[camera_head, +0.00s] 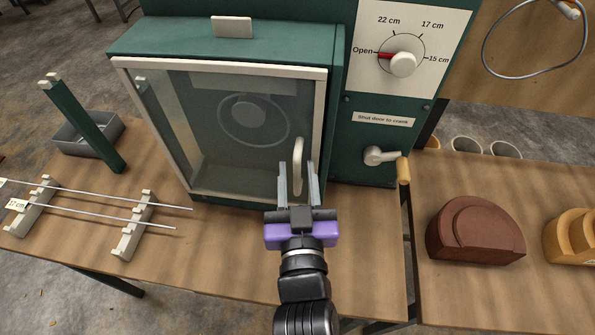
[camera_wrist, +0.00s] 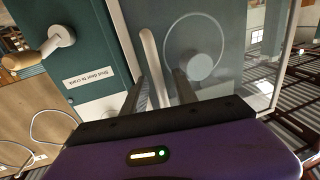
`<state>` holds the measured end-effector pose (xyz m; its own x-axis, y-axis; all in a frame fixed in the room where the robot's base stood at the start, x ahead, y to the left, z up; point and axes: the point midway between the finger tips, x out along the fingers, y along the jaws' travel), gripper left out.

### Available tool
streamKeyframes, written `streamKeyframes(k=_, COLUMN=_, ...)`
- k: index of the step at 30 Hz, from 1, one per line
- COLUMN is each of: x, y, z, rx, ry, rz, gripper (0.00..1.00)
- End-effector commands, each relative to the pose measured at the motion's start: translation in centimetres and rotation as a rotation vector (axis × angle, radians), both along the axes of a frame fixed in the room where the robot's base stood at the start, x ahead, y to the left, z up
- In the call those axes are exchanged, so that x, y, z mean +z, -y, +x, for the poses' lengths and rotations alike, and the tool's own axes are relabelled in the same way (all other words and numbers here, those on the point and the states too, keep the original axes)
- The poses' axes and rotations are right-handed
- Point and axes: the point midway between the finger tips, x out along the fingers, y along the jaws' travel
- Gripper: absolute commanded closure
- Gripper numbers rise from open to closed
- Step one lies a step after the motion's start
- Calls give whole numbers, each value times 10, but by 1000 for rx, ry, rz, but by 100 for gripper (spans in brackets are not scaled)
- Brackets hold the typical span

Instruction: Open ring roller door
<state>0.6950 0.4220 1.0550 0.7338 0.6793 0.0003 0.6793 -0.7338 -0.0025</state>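The ring roller is a dark green cabinet with a clear, cream-framed door (camera_head: 230,120) on its front, and the door looks shut. A pale upright handle (camera_head: 298,165) is on the door's right side; it also shows in the wrist view (camera_wrist: 154,62). My gripper (camera_head: 298,165) is in front of the door at the handle, its two fingers apart. In the wrist view, my gripper (camera_wrist: 160,85) has the handle between or just beyond its fingertips; I cannot tell whether they touch it. A round roller shows through the door.
A dial panel (camera_head: 430,35) with a red pointer at "Open" is at the right. A crank (camera_head: 382,156) sticks out below it. Rods on notched stands (camera_head: 133,225) lie at the left. A brown block (camera_head: 474,232) is on the right table.

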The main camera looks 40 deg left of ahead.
Motion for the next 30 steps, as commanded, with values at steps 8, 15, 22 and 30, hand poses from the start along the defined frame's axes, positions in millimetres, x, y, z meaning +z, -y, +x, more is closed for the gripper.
streamKeyframes(k=8, x=0, y=0, z=0, rx=0, ry=0, rz=0, gripper=85)
streamKeyframes(k=15, x=0, y=0, z=0, rx=0, ry=0, rz=0, gripper=100)
streamKeyframes(k=22, x=0, y=0, z=0, rx=0, ry=-1, rz=-1, gripper=100)
streamKeyframes(k=30, x=0, y=0, z=0, rx=0, ry=-1, rz=-1, gripper=100)
